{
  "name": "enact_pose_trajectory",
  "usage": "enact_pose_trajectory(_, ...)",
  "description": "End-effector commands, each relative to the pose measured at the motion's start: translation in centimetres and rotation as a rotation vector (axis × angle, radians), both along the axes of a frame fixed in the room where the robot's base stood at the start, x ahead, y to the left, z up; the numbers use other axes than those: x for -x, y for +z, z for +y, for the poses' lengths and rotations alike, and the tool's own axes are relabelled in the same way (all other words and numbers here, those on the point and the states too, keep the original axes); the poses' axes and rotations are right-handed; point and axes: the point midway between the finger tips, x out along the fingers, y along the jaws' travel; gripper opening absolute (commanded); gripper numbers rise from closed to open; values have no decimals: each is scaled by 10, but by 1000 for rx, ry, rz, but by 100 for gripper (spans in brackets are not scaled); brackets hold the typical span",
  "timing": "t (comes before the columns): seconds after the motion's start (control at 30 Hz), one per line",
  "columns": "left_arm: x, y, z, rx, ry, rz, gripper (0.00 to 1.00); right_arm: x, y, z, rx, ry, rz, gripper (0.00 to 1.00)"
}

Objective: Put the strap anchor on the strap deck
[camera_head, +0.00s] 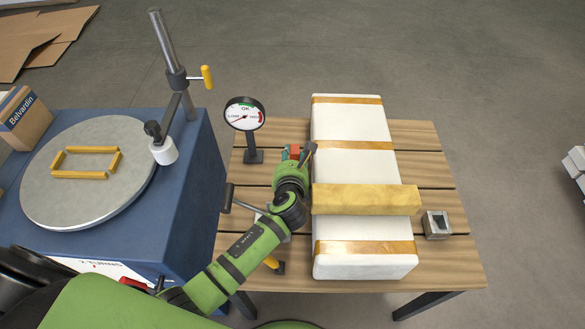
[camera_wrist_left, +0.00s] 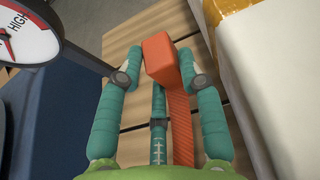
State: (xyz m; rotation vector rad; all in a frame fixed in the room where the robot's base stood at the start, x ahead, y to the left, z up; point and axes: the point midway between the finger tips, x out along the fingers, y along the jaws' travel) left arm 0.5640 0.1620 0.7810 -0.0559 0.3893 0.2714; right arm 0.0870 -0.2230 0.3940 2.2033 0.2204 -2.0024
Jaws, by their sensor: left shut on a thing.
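My left gripper (camera_head: 293,154) is above the slatted wooden deck (camera_head: 440,265), just left of the long white package (camera_head: 350,225). It is shut on an orange block (camera_wrist_left: 158,58), which I take to be the strap anchor; its orange top also shows in the head view (camera_head: 293,149). In the left wrist view the teal fingers (camera_wrist_left: 158,70) lie on either side of the block. An orange ribbed strip (camera_wrist_left: 180,125) runs from below the block towards the palm. I cannot tell whether the block touches the deck. My right gripper is not in view.
A dial gauge (camera_head: 245,115) stands behind my left gripper. A tan bar (camera_head: 365,199) lies across the package, with a grey metal block (camera_head: 437,224) to its right. A blue machine with a round turntable (camera_head: 90,200) and upright post (camera_head: 165,40) is at left.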

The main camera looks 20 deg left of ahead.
Motion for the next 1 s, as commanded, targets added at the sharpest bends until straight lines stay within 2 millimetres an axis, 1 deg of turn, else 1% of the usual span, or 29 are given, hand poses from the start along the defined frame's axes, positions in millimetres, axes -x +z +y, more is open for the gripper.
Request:
enact_pose_trajectory(0.07, 0, -2, 0, -1, 0, -2, 0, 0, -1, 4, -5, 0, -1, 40)
enact_pose_trajectory(0.23, 0, -28, 0, -1, 0, 0, 0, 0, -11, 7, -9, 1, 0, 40)
enact_pose_trajectory(0.33, 0, -37, 0, 1, 0, -1, 0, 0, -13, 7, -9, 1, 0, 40)
enact_pose_trajectory(0.6, 0, -37, 0, 1, -1, -2, 0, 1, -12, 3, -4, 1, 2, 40)
enact_pose_trajectory(0.73, 0, -41, 0, 0, -1, -2, 0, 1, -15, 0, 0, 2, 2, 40)
enact_pose_trajectory(0.77, 0, -41, 0, 0, -1, 0, 45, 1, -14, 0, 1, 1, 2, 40)
enact_pose_trajectory(0.8, 0, -41, 0, 0, -1, 0, 47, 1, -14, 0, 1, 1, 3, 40)
enact_pose_trajectory(1.0, 0, -41, 0, 0, -1, 0, 47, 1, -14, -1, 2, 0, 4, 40)
